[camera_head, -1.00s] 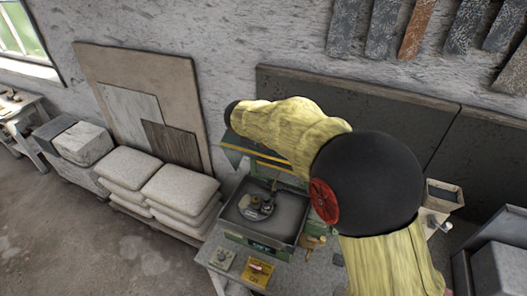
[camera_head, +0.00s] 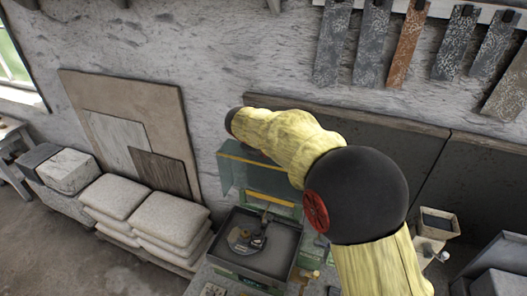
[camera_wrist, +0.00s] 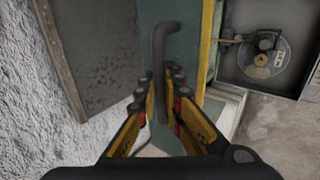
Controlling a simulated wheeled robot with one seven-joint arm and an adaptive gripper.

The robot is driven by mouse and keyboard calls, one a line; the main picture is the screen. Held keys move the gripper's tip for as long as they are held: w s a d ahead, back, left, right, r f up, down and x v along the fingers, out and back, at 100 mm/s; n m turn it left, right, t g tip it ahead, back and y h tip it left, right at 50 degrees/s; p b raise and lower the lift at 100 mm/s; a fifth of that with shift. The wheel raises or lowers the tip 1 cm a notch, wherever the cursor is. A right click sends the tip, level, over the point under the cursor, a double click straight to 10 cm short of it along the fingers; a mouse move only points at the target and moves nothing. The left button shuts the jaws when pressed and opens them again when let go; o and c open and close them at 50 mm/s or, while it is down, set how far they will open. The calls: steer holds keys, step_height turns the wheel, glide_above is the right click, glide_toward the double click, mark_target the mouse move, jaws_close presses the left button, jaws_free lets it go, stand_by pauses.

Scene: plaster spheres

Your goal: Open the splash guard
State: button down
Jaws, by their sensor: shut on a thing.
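The splash guard is a blue-green panel with yellow edges; it hangs above the back of a dark tray in the head view (camera_head: 258,178). In the wrist view the guard (camera_wrist: 192,52) fills the middle, with a yellow edge on its right. Its dark bent bar handle (camera_wrist: 161,55) runs between the fingers of my gripper (camera_wrist: 161,92), which is shut on it. In the head view my arm covers part of the guard, and my gripper cannot be made out. The tray (camera_head: 226,258) holds a round wheel (camera_head: 245,240).
A leaning board (camera_head: 75,95) with smaller slabs and stacked pale sacks (camera_head: 170,215) stand left of the machine. In the wrist view a grey board (camera_wrist: 100,50) and the rough wall (camera_wrist: 35,110) lie close left of the fingers. A small box (camera_head: 437,222) stands at right.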

steer(key=c, duration=2.2)
jaws_free()
steer(key=v, duration=1.2)
steer(key=shift+c, duration=0.5)
